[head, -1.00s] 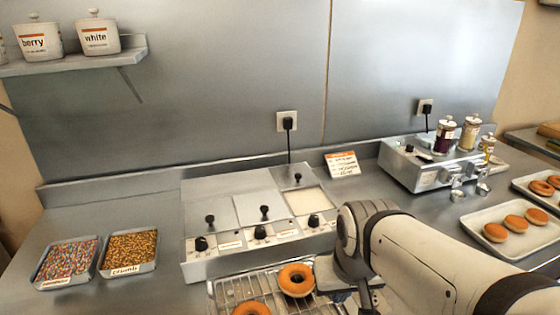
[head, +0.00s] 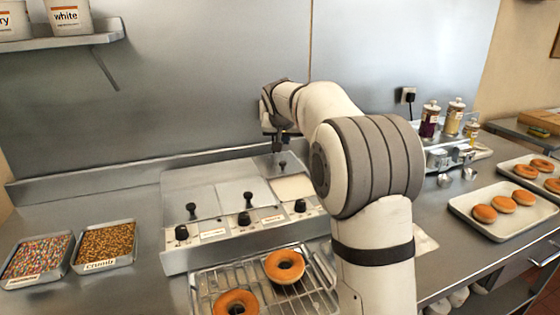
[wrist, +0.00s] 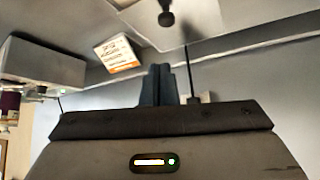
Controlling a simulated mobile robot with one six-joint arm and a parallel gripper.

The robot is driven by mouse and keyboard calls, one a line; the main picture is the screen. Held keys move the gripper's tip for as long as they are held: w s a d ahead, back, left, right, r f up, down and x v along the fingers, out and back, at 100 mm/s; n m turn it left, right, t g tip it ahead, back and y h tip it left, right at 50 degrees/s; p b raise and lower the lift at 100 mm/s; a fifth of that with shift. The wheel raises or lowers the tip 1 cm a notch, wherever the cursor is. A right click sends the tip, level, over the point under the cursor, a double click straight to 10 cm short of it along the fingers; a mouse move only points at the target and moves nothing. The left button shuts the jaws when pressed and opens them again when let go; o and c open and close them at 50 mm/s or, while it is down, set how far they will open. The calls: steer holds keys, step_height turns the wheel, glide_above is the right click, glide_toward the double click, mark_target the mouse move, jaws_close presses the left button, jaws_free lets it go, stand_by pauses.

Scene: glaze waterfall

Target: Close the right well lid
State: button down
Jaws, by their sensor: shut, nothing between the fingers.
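The glaze warmer (head: 215,258) has three wells. The left lid (head: 180,200) and middle lid (head: 242,193) lie flat over their wells. The right well (head: 291,188) is partly uncovered and shows pale glaze. The right lid (head: 262,169) sits at the back of this well, with its black knob (head: 283,165) standing up. My gripper (head: 279,148) is shut and empty, just behind or above that knob; contact cannot be made out. In the wrist view my shut fingers (wrist: 166,86) are apart in the picture from the black lid knob (wrist: 166,19).
A wire rack (head: 210,283) with two doughnuts stands in front of the warmer. Two sprinkle trays (head: 74,268) lie at left. A sign card (wrist: 118,54) and a steel appliance (wrist: 40,65) are near my gripper. The back wall is close behind.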

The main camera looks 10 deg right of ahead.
steer(key=w, duration=0.3)
glide_above(278, 160)
steer(key=s+d, duration=0.2)
steer(key=s, duration=0.1)
steer(key=f, duration=0.3)
steer(key=f+p, duration=0.1)
steer(key=f, duration=0.3)
steer(key=shift+w+a+f, duration=0.1)
steer(key=shift+w+a, duration=0.05)
steer(key=shift+w, duration=0.05)
steer(key=shift+w+f, duration=0.15)
steer(key=shift+f, duration=0.2)
steer(key=s, duration=0.2)
steer(key=shift+s+a, duration=0.35)
steer(key=shift+s, duration=0.05)
steer(key=shift+s+f, duration=0.15)
steer(key=shift+f, duration=0.1)
steer(key=shift+s+a+b, duration=0.1)
steer(key=shift+s+b, duration=0.2)
